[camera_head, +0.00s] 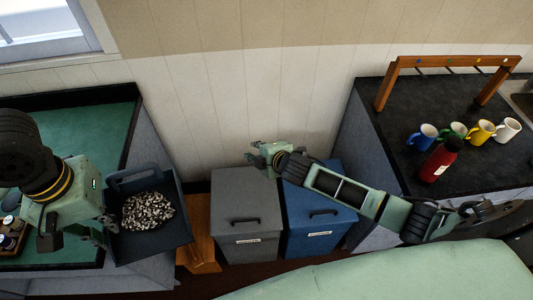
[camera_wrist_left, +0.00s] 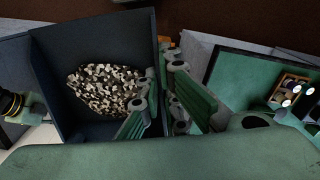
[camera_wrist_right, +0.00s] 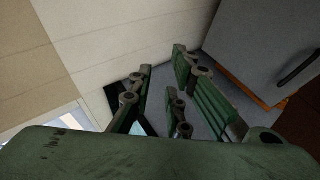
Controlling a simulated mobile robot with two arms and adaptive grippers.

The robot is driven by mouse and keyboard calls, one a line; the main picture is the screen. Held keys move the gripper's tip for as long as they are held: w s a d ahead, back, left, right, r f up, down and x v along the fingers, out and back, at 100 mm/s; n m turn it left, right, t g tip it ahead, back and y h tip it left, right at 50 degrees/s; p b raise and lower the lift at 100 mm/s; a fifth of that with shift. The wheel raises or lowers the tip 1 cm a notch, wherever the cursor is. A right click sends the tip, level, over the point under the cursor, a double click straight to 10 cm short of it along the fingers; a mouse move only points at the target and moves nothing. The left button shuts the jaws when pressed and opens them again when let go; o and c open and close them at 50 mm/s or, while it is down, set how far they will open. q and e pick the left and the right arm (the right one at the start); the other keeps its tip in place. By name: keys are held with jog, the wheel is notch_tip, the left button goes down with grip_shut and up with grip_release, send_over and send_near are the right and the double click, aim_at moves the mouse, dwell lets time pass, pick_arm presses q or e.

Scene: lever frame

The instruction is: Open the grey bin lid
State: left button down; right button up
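The grey bin (camera_head: 246,220) stands on the floor in the middle of the head view. Its grey lid (camera_head: 240,186) is closed, with a dark handle (camera_head: 243,220) near the front. The bin also shows at the upper right of the right wrist view (camera_wrist_right: 260,40), with its handle (camera_wrist_right: 299,69). My right gripper (camera_head: 268,154) is near the wall behind the lid, open and empty. My left gripper (camera_wrist_left: 160,75) is shut on the near wall of a dark blue tray (camera_wrist_left: 95,28), one finger inside and one outside. The tray holds black-and-white speckled pieces (camera_head: 147,211).
A blue bin (camera_head: 318,210) stands right of the grey bin, partly behind my right arm. A wooden piece (camera_head: 198,235) is at the left. A counter on the right holds several mugs (camera_head: 480,131), a red bottle (camera_head: 438,160) and a wooden rack (camera_head: 440,61).

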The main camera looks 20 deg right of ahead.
jog(key=v, duration=0.7)
jog(key=shift+s+r, duration=0.2)
jog(key=shift+s, duration=0.05)
jog(key=shift+d, duration=0.1)
